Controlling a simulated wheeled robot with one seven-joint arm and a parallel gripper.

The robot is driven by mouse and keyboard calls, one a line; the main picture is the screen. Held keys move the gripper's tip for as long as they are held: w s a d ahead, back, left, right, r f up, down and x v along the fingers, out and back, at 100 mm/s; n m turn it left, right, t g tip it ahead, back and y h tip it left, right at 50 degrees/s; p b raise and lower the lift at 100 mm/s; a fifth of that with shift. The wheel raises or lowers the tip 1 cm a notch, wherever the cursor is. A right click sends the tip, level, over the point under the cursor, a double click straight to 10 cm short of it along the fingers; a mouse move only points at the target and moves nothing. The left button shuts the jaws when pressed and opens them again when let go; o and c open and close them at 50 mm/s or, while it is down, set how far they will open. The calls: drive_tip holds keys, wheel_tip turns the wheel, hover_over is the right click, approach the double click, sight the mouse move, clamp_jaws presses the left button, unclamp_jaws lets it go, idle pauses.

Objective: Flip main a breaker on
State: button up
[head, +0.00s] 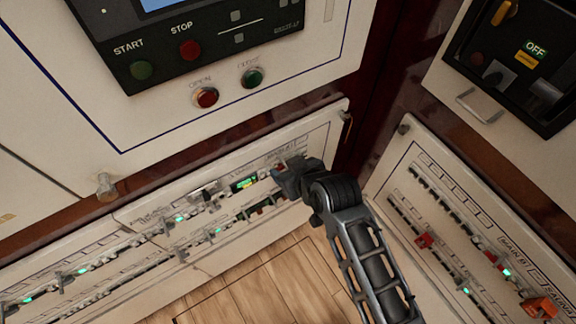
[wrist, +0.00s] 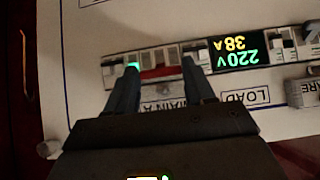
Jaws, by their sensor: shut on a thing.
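The main A breaker (wrist: 160,72) shows in the wrist view as a red piece between my two fingers, above the upside-down MAIN A label. My gripper (wrist: 160,76) is shut on it, one finger at each side. A green light shows by the left fingertip. I cannot tell the lever's exact position. In the head view my gripper (head: 288,176) is at the right end of the upper row on the left-hand panel (head: 325,135) and covers the breaker.
A lit display (wrist: 236,50) reading 220V 38A sits beside the breaker. The MAIN B panel (head: 440,210) stands at the right, near my arm. Above are a green START button (head: 141,70) and a red STOP button (head: 190,49). The wooden floor (head: 255,285) is clear.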

drive_tip(key=o, duration=1)
drive_tip(key=shift+o, duration=0.2)
drive_tip(key=v, duration=0.7)
drive_tip(key=shift+s+r, duration=0.2)
drive_tip(key=shift+r, duration=0.05)
drive_tip(key=shift+d, duration=0.15)
